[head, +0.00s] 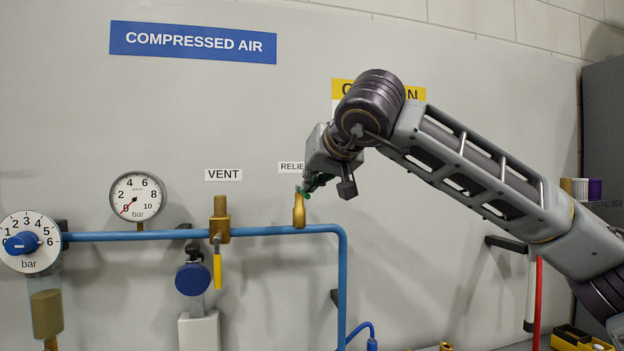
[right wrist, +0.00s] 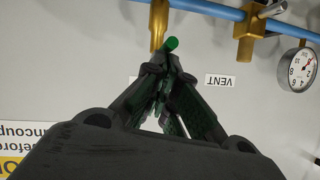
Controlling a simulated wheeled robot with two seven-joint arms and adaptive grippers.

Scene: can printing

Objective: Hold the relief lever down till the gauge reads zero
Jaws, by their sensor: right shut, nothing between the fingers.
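The relief valve (head: 299,211) is a brass body on the blue pipe, below the partly hidden "RELIEF" label. Its green lever (head: 304,191) is mostly hidden by my right gripper (head: 311,184), which is shut and empty with its tips at the lever. In the right wrist view, the rounded green lever end (right wrist: 171,44) shows just beyond the shut tips (right wrist: 161,68); I cannot tell whether they touch or how far down the lever is. The round gauge (head: 137,197) has its red needle pointing lower left, at or very near 0. My left gripper is out of view.
The brass vent valve (head: 219,219) with its yellow handle (head: 217,270) hangs left of the relief valve. A regulator dial (head: 30,241) with a blue knob is at the far left. The blue pipe (head: 130,236) runs across and turns down right of the relief valve.

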